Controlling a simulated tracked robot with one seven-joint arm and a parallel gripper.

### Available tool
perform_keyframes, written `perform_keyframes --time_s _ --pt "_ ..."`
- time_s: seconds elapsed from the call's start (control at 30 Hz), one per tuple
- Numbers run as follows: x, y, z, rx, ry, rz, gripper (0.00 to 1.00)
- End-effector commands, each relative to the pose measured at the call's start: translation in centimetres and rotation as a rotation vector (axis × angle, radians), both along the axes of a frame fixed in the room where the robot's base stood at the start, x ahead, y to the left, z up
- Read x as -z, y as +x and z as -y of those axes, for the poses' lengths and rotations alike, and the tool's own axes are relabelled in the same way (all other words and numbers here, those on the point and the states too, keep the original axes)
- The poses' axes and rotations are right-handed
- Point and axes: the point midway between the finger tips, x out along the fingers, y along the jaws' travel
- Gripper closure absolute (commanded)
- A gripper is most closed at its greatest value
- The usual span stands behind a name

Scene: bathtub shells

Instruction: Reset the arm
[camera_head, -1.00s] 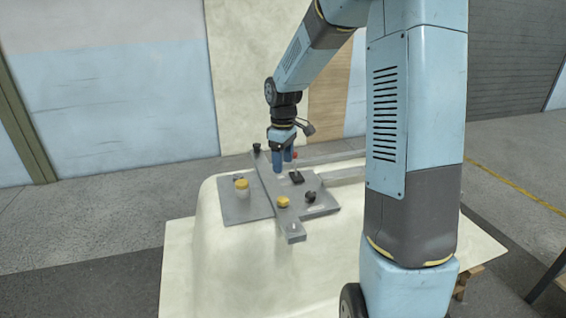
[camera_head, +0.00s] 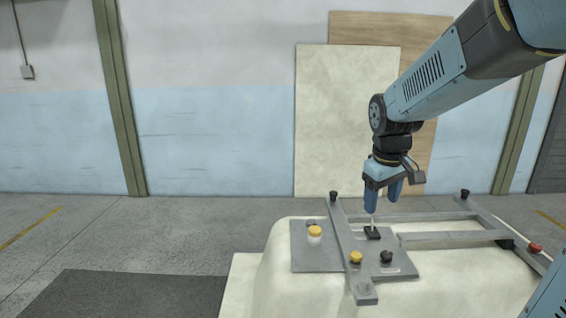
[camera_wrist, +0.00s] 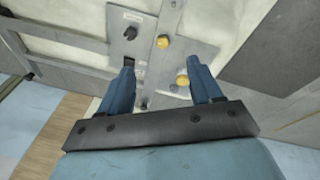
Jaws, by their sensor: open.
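My gripper (camera_head: 383,196) hangs at the end of my arm, pointing down above the grey plate on the bathtub shell (camera_head: 285,262). It is open, and its two blue fingers are spread apart in the wrist view (camera_wrist: 164,88). I see nothing held between them. Below the fingertips, a small black block with a thin upright pin (camera_head: 372,232) stands on the plate.
A grey metal frame (camera_head: 450,237) spans the shell to the right. Open floor (camera_head: 180,235) lies at the left.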

Motion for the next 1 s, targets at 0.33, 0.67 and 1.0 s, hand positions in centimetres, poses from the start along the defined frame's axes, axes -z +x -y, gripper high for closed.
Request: perform_keyframes --time_s 0.33,0.67,1.0 --pt "-3.7 -7.9 0.2 0.194 0.071 0.151 0.36" --pt "-4.8 -14.4 0.5 0.348 0.189 0.264 0.36" --pt "-4.7 -16.3 0.6 0.396 0.235 0.292 0.36"
